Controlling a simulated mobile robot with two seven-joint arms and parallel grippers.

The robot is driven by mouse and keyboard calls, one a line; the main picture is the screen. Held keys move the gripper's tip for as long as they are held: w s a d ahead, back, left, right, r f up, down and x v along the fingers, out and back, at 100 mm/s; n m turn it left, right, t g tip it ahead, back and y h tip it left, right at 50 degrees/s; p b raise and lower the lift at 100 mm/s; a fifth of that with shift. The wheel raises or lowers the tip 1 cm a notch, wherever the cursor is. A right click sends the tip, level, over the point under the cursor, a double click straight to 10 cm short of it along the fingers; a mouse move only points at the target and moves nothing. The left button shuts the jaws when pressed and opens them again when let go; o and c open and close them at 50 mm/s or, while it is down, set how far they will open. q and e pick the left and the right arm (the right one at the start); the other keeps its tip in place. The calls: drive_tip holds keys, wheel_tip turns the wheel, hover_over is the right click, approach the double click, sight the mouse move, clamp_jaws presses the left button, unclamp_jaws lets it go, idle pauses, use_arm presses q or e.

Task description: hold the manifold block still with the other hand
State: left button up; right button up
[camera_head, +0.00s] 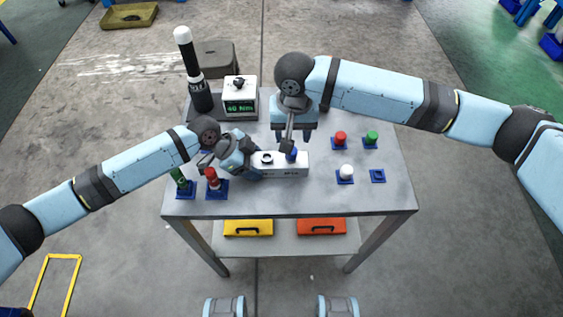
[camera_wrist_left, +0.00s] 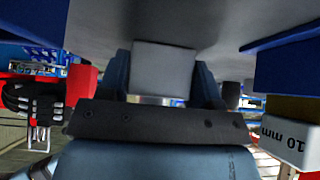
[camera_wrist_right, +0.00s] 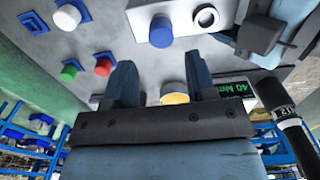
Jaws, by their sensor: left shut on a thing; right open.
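The white manifold block (camera_head: 290,170) lies near the middle of the grey table. A dark-rimmed port (camera_head: 267,158) and a blue cap (camera_head: 291,155) are on its top. My left gripper (camera_head: 256,166) is shut on the block's left end. In the left wrist view the block's pale end (camera_wrist_left: 163,58) sits between the two fingers. My right gripper (camera_head: 295,135) is open and empty, above and behind the block. In the right wrist view the block (camera_wrist_right: 180,14) and blue cap (camera_wrist_right: 161,31) are beyond the open fingers (camera_wrist_right: 161,80).
Red (camera_head: 340,138), green (camera_head: 371,138) and white (camera_head: 346,171) caps stand in blue holders on the right, beside an empty holder (camera_head: 377,176). A 40 Nm display box (camera_head: 240,104) and a tall black tool (camera_head: 200,95) stand behind. Red- and green-handled tools (camera_head: 213,180) stand left.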

drive_tip(key=shift+f, duration=3.3)
drive_tip(key=shift+c, duration=0.5)
drive_tip(key=c, duration=0.7)
drive_tip(key=shift+r, duration=0.1)
drive_tip(key=shift+c, duration=0.2)
drive_tip(key=n, duration=0.3)
drive_tip(key=shift+n, duration=1.1)
